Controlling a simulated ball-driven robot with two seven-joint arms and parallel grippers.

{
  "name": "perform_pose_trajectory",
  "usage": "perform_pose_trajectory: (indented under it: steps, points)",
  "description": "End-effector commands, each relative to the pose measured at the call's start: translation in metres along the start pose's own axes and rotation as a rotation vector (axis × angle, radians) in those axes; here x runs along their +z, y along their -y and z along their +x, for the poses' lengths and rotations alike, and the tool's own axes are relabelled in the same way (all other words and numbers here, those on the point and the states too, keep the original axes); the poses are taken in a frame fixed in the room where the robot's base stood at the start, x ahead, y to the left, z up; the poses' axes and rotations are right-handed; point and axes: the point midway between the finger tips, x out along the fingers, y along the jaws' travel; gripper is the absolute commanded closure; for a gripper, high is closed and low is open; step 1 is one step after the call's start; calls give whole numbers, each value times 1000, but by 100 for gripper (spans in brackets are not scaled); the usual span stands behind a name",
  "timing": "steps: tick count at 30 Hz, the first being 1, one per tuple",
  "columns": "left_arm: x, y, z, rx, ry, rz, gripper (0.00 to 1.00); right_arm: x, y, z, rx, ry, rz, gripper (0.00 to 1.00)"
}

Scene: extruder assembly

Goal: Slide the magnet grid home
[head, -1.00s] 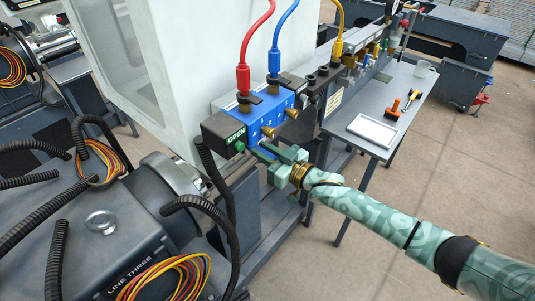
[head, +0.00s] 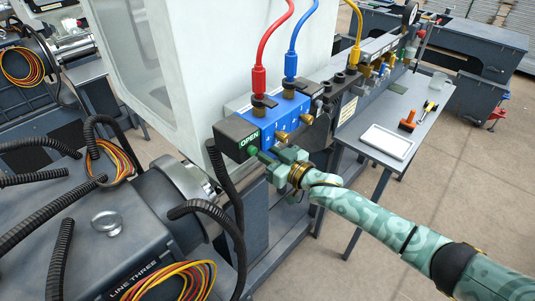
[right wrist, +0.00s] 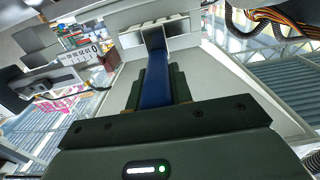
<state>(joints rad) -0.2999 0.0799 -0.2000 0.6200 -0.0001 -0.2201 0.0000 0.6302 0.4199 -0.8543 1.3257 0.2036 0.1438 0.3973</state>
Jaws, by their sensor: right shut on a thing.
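The blue block (head: 262,130) with brass knobs and a green OPEN label sits at the foot of the white-grey housing. My right gripper (head: 276,160) is low at its front face, beside the green button. In the right wrist view my right gripper (right wrist: 157,70) is shut on a blue bar (right wrist: 156,88), which I take for the magnet grid's handle. The bar runs up toward a pale slotted opening (right wrist: 155,30). How far the grid sits in is hidden in the head view. My left gripper is not in view.
Red, blue and yellow hoses rise from the machine. A side table with a white tray (head: 387,141) and an orange-handled tool (head: 408,123) stands right. Black corrugated hoses (head: 228,190) curve close left of my gripper.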

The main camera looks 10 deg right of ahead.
Motion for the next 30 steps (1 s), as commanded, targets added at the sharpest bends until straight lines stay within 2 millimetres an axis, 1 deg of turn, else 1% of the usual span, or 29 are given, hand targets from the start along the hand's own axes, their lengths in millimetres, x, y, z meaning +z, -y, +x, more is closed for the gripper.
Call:
perform_pose_trajectory:
  steps: [1, 2, 3, 12, 14, 16, 20, 24, 30]
  points:
    - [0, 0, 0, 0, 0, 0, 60, -1, 0, 1, -1, -3, 0, 73]
    - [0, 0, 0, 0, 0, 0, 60, -1, 0, 1, 0, -3, 0, 64]
    - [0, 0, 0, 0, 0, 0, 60, -1, 0, 0, 0, -2, 0, 53]
    - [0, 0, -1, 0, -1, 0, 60, 1, 0, -2, 0, 2, 0, 53]
    - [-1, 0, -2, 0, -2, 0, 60, 0, 0, -5, 0, 3, 0, 53]
    - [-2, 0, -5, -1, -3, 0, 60, 0, 0, -14, 1, 3, 0, 53]
    - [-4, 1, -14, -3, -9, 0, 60, -2, 0, -42, 1, 3, 1, 53]
    - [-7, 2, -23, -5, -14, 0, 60, -2, 0, -82, 0, 4, -1, 53]
    - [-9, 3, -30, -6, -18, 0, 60, -1, 0, -131, 0, 2, -1, 53]
